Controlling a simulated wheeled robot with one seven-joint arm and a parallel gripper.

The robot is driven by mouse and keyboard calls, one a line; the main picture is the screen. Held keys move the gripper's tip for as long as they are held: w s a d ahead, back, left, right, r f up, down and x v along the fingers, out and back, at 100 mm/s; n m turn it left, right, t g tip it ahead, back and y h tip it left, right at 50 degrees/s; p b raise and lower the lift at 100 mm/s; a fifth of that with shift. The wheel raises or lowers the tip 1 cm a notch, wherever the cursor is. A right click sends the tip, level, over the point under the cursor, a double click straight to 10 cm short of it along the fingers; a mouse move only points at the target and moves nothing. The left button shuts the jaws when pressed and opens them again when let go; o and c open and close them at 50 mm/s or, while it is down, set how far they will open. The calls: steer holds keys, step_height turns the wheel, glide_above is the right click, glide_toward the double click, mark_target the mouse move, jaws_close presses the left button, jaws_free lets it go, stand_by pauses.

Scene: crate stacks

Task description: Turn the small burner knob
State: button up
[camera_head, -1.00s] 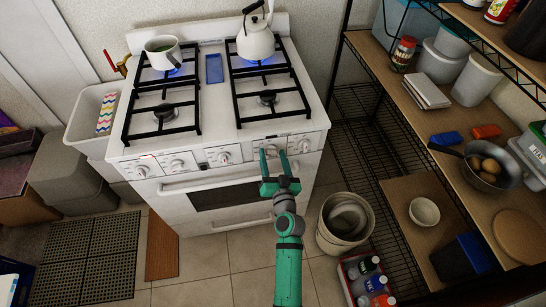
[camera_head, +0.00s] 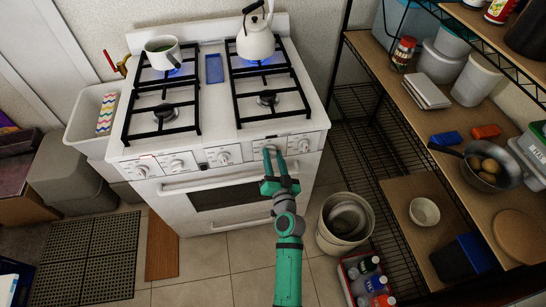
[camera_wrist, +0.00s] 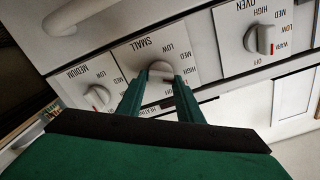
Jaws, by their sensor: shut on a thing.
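The small burner knob (camera_wrist: 160,69) is a white-grey dial on a panel marked SMALL in the wrist view. In the head view it is on the front of the white stove (camera_head: 240,200), mostly hidden by my fingertips. My green gripper (camera_head: 273,152) reaches up to the panel from below, with its fingertips on either side of the knob. In the wrist view, my gripper (camera_wrist: 160,80) is shut on the knob. The oven knob (camera_wrist: 260,39) is to the right in the wrist view, and the medium knob (camera_wrist: 98,97) is to the left.
The oven handle (camera_head: 215,178) runs below the knobs. A round bin (camera_head: 330,240) and a crate of bottles are on the floor at right, beside a wire shelf (camera_head: 385,160).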

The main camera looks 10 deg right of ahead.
steer(key=m, duration=0.6)
steer(key=shift+d+f, duration=0.1)
steer(key=shift+d, duration=0.05)
steer(key=m, duration=0.6)
steer(key=shift+f, duration=0.15)
stand_by(0.4)
steer(key=o, duration=1.1)
steer(key=shift+s, duration=0.1)
steer(key=s, duration=1)
steer(key=shift+s, duration=0.35)
